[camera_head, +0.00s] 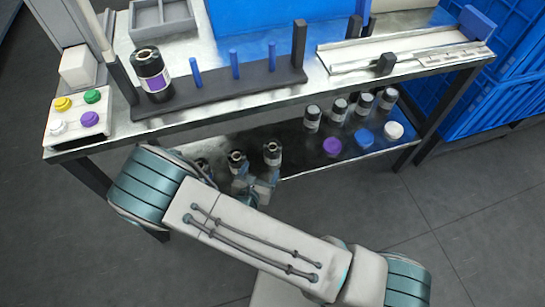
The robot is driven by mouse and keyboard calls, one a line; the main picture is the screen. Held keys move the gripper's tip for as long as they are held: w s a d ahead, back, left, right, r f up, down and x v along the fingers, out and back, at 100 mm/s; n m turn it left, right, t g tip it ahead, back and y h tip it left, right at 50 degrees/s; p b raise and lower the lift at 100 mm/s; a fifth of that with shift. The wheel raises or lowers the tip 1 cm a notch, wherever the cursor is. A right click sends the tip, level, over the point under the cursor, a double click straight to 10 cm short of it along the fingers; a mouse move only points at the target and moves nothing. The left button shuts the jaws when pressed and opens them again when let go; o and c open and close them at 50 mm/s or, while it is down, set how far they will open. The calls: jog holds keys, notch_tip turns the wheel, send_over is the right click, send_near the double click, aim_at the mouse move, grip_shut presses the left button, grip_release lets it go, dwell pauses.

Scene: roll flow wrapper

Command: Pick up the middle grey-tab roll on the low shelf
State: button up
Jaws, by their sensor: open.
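On the low shelf (300,155) a group of dark rolls with pale label bands stands at the left. The middle roll of this group (238,160) stands upright, its lower part hidden by my gripper and arm. A roll to its right (272,152) is clearer; one to its left (203,165) is mostly hidden behind my arm. The tab colours are too small to tell for sure. My gripper (258,188) is open, low in front of the middle and right rolls. Its fingers are small and partly hidden by my arm, so I cannot tell whether they touch a roll.
Several more rolls (338,110) stand at the shelf's right, behind purple (332,147), blue (364,138) and white (393,130) round pieces. The table top (225,98) overhangs the shelf and carries a roll with a purple label (151,73) on a dark peg rack (215,100).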

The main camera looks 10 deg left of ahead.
jog(key=b, duration=0.2)
send_near(274, 146)
jog(key=w+f, duration=0.2)
jog(key=w, duration=0.1)
jog(key=shift+w+f, duration=0.35)
jog(key=shift+r+b+x, duration=0.2)
jog(key=shift+b+x, duration=0.35)
jog(key=shift+x, duration=0.95)
jog(key=shift+r+b+x, duration=0.25)
jog(key=shift+b+x, duration=0.3)
jog(key=shift+x, duration=1)
jog(key=shift+w, duration=0.15)
jog(key=shift+c, duration=0.3)
jog(key=c, duration=1.2)
jog(key=shift+r, duration=0.15)
jog(key=shift+c, duration=0.2)
